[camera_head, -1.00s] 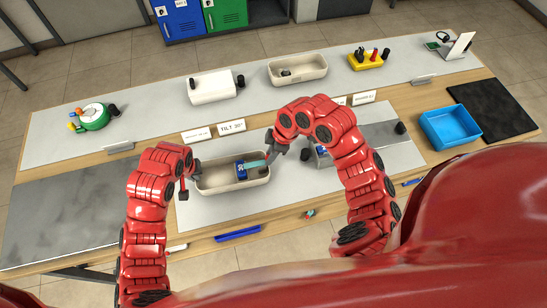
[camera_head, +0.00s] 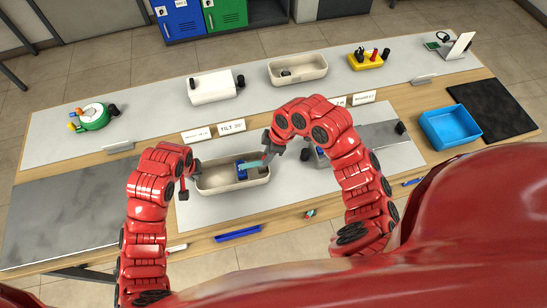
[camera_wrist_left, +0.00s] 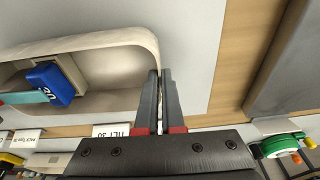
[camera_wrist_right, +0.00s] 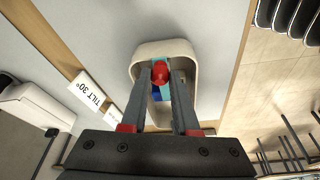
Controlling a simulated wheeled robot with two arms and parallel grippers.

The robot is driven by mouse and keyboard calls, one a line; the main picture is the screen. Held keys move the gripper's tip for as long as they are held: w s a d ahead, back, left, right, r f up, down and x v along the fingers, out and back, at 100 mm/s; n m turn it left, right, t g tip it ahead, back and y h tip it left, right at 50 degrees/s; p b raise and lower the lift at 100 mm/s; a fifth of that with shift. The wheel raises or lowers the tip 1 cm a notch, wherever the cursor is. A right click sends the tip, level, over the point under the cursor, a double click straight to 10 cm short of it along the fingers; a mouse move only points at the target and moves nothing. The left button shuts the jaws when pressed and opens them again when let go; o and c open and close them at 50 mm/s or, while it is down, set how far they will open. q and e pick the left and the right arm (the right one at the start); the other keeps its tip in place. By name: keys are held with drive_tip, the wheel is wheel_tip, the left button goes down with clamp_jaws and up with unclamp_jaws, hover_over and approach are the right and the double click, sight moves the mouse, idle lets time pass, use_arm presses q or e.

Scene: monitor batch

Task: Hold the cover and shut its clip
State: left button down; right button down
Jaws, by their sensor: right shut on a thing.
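A cream oblong tray (camera_head: 258,182) stands at the front middle of the table. Inside it is a blue block (camera_head: 241,168) with a teal strip (camera_head: 250,165) beside it. A white mark on the block shows in the left wrist view (camera_wrist_left: 57,78). My right gripper (camera_wrist_right: 161,77) is shut on a red knob (camera_wrist_right: 160,70) above the teal strip. I cannot tell how knob, strip and block are joined. My left gripper (camera_wrist_left: 160,74) is at the tray's left end, its fingers close together around the rim. I cannot tell if they press on it. I cannot make out a clip.
A "TILT 30°" sign (camera_head: 231,128) stands behind the tray. A white box (camera_head: 212,87), a second cream tray (camera_head: 297,70) and a yellow holder (camera_head: 369,60) stand along the back. A blue bin (camera_head: 450,127) is at the right. The grey mat (camera_head: 65,215) at the left is clear.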

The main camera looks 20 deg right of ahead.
drive_tip(key=shift+a, duration=0.2)
drive_tip(key=c, duration=0.6)
unclamp_jaws()
drive_tip(key=v, duration=1.2)
drive_tip(key=shift+d, duration=0.1)
